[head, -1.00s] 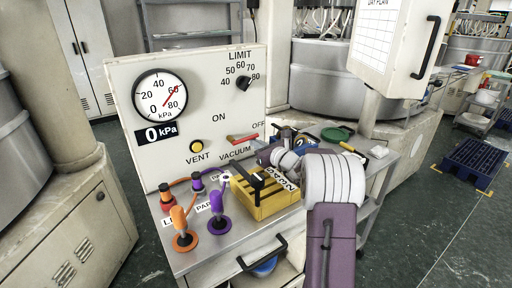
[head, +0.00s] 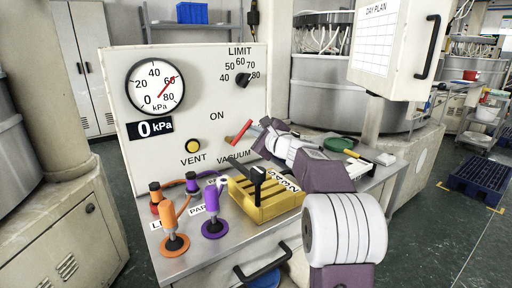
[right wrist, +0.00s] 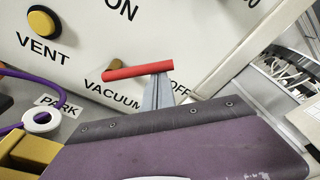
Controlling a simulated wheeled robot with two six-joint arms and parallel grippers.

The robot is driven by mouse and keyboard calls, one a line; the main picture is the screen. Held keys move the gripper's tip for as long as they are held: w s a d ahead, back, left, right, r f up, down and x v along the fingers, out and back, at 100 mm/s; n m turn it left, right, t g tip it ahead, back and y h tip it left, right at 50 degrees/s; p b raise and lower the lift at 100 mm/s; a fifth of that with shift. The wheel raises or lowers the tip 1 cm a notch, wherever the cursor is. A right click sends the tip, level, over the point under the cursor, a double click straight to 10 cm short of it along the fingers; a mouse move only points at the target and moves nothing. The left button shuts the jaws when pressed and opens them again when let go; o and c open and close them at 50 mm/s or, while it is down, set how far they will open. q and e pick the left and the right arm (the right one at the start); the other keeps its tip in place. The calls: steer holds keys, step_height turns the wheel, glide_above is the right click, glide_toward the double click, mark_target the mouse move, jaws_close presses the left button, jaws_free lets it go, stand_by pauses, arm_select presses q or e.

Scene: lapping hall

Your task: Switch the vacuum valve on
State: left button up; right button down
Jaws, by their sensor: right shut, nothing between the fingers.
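The vacuum valve is a red lever (head: 240,132) on a brass hub, on the white panel (head: 210,75). It slants up to the right, between the ON mark above and the OFF side. In the right wrist view the lever (right wrist: 140,70) shows above the word VACUUM, with OFF to its right. My right gripper (head: 265,124) is shut and empty; its grey fingertips (right wrist: 160,82) are right under the lever's free end and appear to touch it. They partly hide OFF in the wrist view. My left gripper is not in view.
A gauge (head: 155,88), a display (head: 156,127) reading 0 kPa, a LIMIT knob (head: 242,80) and a yellow VENT button (head: 193,146) are on the panel. Orange (head: 170,220) and purple (head: 213,210) handled fittings and a yellow holder (head: 265,198) stand on the bench below.

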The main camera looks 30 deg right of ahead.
steer(key=n+b, duration=0.1)
steer(key=a+r+n+b, duration=0.1)
steer(key=n, duration=0.1)
steer(key=a+n+b, duration=0.1)
steer(key=b, duration=0.1)
steer(key=shift+r+h, duration=0.35)
steer(key=shift+h, duration=0.05)
steer(key=shift+s+a+r+n+t+b, duration=0.15)
steer(key=shift+a+r+n+b, duration=0.1)
steer(key=shift+a+n+b, duration=0.45)
steer(key=shift+w+a+r+n+t+b, duration=0.1)
steer(key=shift+a+r+n+t+b, duration=0.15)
steer(key=shift+n+b, duration=0.45)
steer(key=shift+s+a+r+n+t+b, duration=0.1)
steer(key=shift+a+r+n+b, duration=0.25)
steer(key=shift+n, duration=0.65)
steer(key=shift+a, duration=0.1)
